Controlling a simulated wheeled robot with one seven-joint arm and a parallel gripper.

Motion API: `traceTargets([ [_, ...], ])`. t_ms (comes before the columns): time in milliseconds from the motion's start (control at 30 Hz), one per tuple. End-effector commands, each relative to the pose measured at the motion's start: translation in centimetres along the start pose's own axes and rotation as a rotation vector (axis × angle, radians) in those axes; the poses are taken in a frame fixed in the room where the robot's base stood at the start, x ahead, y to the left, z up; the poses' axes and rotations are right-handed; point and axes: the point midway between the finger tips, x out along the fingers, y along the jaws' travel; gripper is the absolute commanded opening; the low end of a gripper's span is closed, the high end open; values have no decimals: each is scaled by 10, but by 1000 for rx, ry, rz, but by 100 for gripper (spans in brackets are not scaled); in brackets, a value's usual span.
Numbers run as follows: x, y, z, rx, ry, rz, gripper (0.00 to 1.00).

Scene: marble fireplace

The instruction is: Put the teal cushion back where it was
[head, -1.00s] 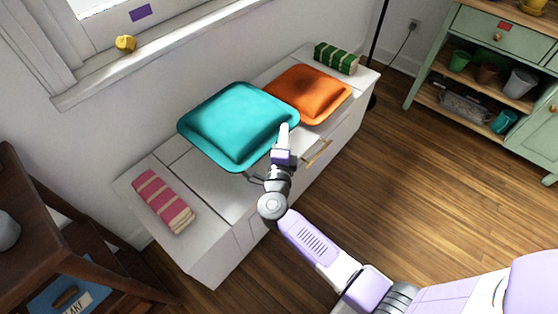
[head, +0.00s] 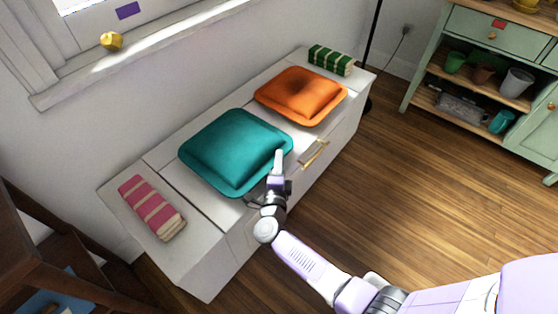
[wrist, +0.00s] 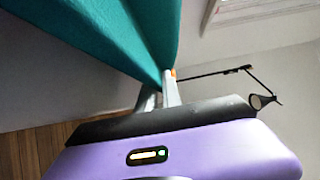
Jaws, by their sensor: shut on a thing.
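The teal cushion (head: 233,150) is square and puffy with a flat rim. In the head view it is over the middle of the white bench (head: 213,241), and I cannot tell whether it rests fully on the top. My gripper (head: 279,165) is shut on its near right edge. In the wrist view the teal cushion (wrist: 105,28) fills the upper left, with its edge between the fingers of my gripper (wrist: 163,90). The orange cushion (head: 301,94) lies on the bench just beyond it, to the right.
A brass handle (head: 314,153) is on the bench front. A dark wooden stand (head: 42,240) is at left, a green cabinet (head: 497,40) at upper right.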

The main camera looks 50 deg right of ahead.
Motion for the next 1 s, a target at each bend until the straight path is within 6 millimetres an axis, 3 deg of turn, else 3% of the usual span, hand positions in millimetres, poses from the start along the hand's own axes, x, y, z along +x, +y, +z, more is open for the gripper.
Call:
traceTargets([
  [167,0,2,0,2,1,-1,0],
  [200,0,3,0,0,0,1,11],
  [300,0,2,0,0,0,1,31],
  [733,0,6,1,-1,-2,0,31],
  [1000,-45,2,-6,-3,-3,2,31],
])
